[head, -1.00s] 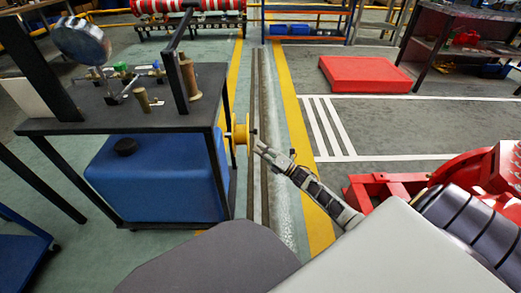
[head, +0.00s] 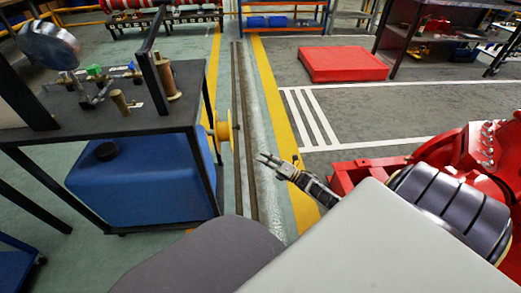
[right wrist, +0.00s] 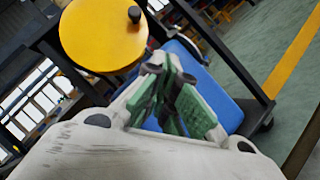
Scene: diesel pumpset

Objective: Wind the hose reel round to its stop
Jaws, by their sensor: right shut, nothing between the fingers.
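The yellow hose reel (head: 223,130) is mounted on the right side of the black-framed cart, its round face turned to the right. In the right wrist view the yellow reel face (right wrist: 100,38) fills the upper left, with a small black crank knob (right wrist: 134,14) near its upper right rim. My right gripper (head: 265,158) is right of the reel in the head view, apart from it, its fingers pointing toward the cart. In the right wrist view its green-padded fingers (right wrist: 169,70) are shut and empty, below and right of the knob. My left gripper is not in view.
The cart's table top (head: 60,122) carries fittings and a gauge. A blue tank (head: 140,185) sits under it. A red machine (head: 465,150) stands at the right. A red block (head: 342,64) lies beyond. The floor strip between cart and machine is clear.

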